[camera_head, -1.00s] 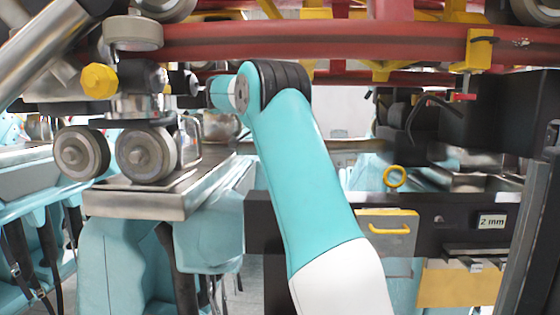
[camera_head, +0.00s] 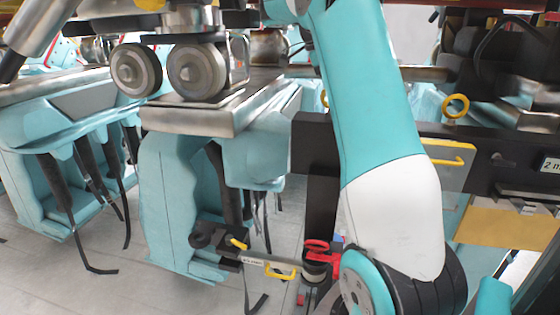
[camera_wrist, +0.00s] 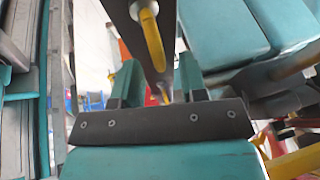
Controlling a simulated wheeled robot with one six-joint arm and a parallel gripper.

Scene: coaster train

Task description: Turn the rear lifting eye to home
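A yellow ring-shaped lifting eye (camera_head: 456,106) stands upright on the dark beam (camera_head: 487,150) at the right of the head view. I cannot tell if it is the rear one. In the wrist view, my gripper (camera_wrist: 159,84) has its two teal fingers apart, with a dark bar (camera_wrist: 137,35) running down toward the gap between them. A long yellow part (camera_wrist: 152,40) sits on that bar, and a smaller yellow piece (camera_wrist: 165,95) shows near the fingers. I cannot tell whether either is a lifting eye. The gripper is not visible in the head view.
Large wheels (camera_head: 197,70) rest above a metal tray (camera_head: 195,119) at left. Teal seats with hanging dark straps (camera_head: 90,170) stand below. A yellow handle (camera_head: 442,160) and a red-handled part (camera_head: 318,247) are near my arm. Grey floor is open at lower left.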

